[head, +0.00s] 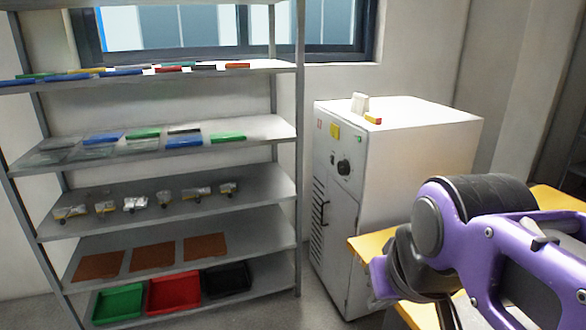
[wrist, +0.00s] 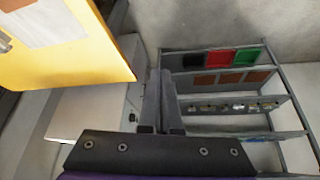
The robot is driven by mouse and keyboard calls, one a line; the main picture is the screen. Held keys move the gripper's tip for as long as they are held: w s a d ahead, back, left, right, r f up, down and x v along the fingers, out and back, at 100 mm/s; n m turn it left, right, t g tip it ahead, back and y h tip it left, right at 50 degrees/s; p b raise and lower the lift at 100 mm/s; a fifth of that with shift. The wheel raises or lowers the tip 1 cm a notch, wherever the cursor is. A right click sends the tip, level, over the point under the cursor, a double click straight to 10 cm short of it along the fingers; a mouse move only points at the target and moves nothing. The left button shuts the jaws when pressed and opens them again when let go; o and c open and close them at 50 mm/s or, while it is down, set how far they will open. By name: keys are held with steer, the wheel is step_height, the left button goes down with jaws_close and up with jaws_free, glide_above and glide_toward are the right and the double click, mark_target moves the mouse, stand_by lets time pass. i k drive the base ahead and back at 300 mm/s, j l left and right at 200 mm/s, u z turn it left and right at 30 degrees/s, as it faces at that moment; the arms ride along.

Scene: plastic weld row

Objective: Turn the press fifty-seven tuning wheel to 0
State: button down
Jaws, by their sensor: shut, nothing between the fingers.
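A white cabinet (head: 420,145) stands right of centre in the head view. A round black knob (head: 344,167) sits on its front face, with a smaller dark knob beside it. I cannot read any label or number, so I cannot tell whether this is the press fifty-seven tuning wheel. In the wrist view the scene appears upside down, and the cabinet (wrist: 85,125) is partly hidden. My gripper (wrist: 160,75) is shut and empty, its two grey fingers together, apart from the knob. In the head view my purple arm covers the lower right and the fingers cannot be made out.
A metal shelf (head: 215,205) with coloured flat pieces, small parts and brown sheets fills the left. Green, red (head: 174,291) and black trays sit on its bottom shelf. A yellow-topped table (head: 372,246) stands by the cabinet. Small white and yellow-red items lie on the cabinet.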

mark_target(343, 167)
steer(key=i+j, duration=0.2)
steer(key=i, duration=0.25)
steer(key=i+j+z, duration=0.1)
steer(key=i, duration=0.3)
steer(key=i+j, duration=0.3)
steer(key=i, duration=0.15)
